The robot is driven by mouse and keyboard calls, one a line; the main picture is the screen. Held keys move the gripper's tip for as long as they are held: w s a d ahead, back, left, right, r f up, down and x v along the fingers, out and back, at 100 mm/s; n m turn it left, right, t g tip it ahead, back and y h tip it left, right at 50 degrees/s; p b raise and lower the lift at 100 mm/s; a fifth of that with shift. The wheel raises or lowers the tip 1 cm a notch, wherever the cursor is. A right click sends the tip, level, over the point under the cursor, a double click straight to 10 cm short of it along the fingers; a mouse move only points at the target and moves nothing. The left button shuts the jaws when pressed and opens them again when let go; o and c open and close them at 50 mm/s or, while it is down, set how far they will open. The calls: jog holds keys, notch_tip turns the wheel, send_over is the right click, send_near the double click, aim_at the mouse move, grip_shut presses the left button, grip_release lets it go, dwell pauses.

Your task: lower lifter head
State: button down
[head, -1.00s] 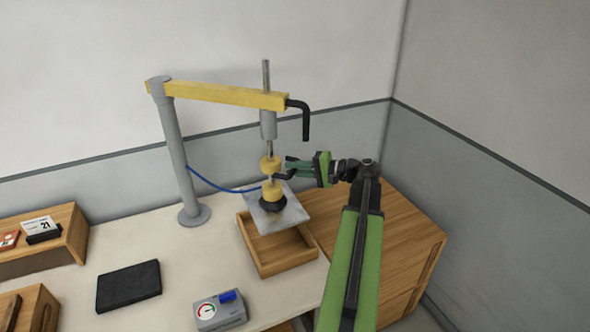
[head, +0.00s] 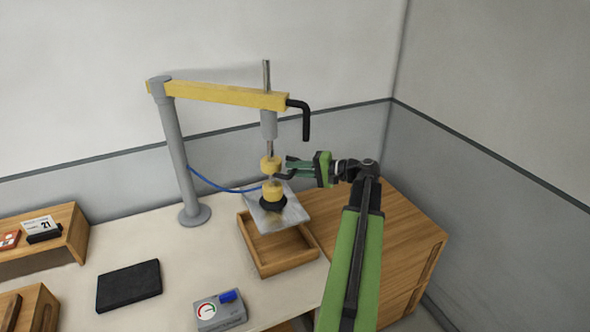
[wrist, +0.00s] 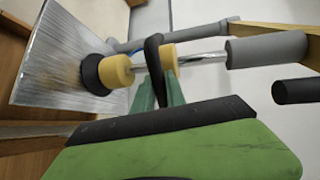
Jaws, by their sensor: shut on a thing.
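The lifter head is a yellow hub (head: 273,190) with a black suction cup (head: 273,202) under it, hanging on a steel rod from the yellow beam (head: 220,95). The cup touches a grey metal plate (head: 292,214), which hangs tilted above an open wooden tray (head: 254,246). My gripper (head: 286,170) is at the lifter's right side, at the height between the two yellow collars. In the wrist view the green fingers (wrist: 158,90) are shut on a black handle (wrist: 153,60) beside the rod. The exact grip point is partly hidden.
A grey post (head: 182,160) carries the beam; a black crank (head: 305,118) hangs at its end. A blue hose (head: 220,188) runs from post to head. A gauge box (head: 220,312) and black pad (head: 129,286) lie on the table. A wooden cabinet (head: 385,235) stands right.

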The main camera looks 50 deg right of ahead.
jog(key=shift+f, duration=0.15)
notch_tip(320, 180, down, 10)
jog(key=b, duration=0.9)
jog(key=shift+r+b, duration=0.25)
jog(key=shift+b, duration=0.05)
jog(key=shift+r, duration=0.15)
jog(key=c, duration=1.4)
grip_release()
jog(key=shift+r, duration=0.1)
jog(key=shift+o, duration=0.2)
jog(key=p+v, duration=0.4)
jog(key=v, duration=1.3)
jog(key=shift+s, duration=0.3)
